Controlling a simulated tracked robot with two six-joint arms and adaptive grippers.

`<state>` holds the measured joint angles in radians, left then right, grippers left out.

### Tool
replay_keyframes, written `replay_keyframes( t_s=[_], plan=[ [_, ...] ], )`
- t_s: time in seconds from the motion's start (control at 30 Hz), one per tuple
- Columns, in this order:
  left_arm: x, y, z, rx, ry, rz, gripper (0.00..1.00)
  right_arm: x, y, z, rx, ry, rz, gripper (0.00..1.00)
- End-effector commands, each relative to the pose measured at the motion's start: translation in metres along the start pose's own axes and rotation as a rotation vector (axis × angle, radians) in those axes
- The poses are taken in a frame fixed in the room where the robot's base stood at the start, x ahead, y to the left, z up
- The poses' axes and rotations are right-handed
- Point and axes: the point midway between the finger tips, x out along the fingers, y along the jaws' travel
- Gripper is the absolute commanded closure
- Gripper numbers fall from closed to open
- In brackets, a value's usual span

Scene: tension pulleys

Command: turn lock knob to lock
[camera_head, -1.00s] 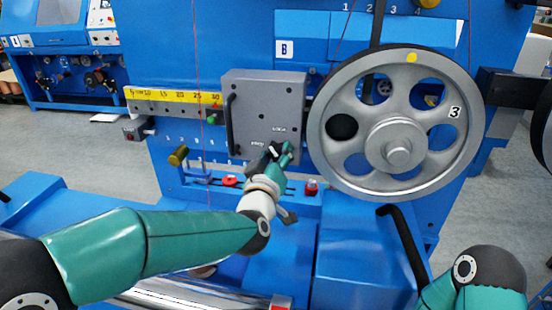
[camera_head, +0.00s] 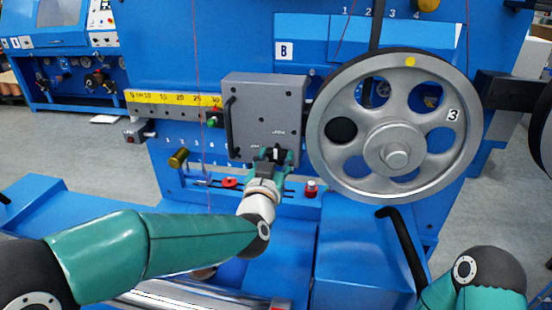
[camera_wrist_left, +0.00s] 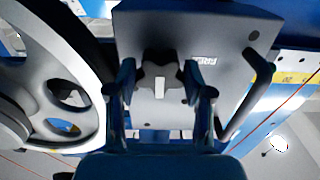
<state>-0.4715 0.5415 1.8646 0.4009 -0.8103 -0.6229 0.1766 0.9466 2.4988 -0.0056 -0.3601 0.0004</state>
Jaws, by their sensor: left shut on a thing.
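The lock knob (camera_wrist_left: 158,72) is a dark lobed knob with a pale mark, on the lower part of a grey box (camera_head: 262,105). In the head view the knob is small and mostly hidden by my left gripper (camera_head: 272,157). The left wrist view shows the gripper's two fingers (camera_wrist_left: 162,85) on either side of the knob, shut on it. Small white labels (camera_wrist_left: 203,59) are printed on the box face beside the knob; they are too blurred to read now. Only part of my right arm shows at the lower right; its gripper is out of view.
A large spoked wheel (camera_head: 333,160) marked 3 stands close to the right of the box. The box has a black handle (camera_head: 229,128) on its left. A yellow scale (camera_head: 170,98) runs to the left. Red knobs (camera_head: 311,188) sit below.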

Motion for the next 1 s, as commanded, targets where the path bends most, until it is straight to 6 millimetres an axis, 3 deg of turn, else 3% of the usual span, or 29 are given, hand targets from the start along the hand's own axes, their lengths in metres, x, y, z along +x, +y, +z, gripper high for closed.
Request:
replay_keyframes(
  t_s=[0.03, 0.3, 0.33, 0.47, 0.83, 1.0],
  plan=[
    [-0.001, 0.001, 0.008, 0.004, -0.018, 0.004, 0.83, 0.001, 0.000, 0.000, 0.000, 0.000, 0.000, 0.60],
    [-0.001, 0.001, 0.009, 0.003, -0.019, 0.004, 0.84, 0.001, 0.000, 0.000, 0.000, 0.000, 0.000, 0.60],
    [-0.001, 0.001, 0.009, 0.003, -0.019, 0.004, 0.47, 0.001, 0.000, 0.000, 0.000, 0.000, 0.000, 0.60],
    [-0.001, 0.001, 0.007, 0.003, -0.015, 0.003, 0.27, 0.000, 0.000, 0.000, 0.000, 0.000, 0.000, 0.60],
    [-0.003, 0.001, 0.002, 0.002, -0.006, 0.002, 0.27, 0.000, 0.000, 0.000, 0.000, 0.000, 0.000, 0.60],
    [-0.019, 0.001, 0.002, 0.002, -0.005, 0.004, 0.27, -0.001, 0.000, 0.000, 0.000, 0.000, 0.000, 0.60]
  ],
)
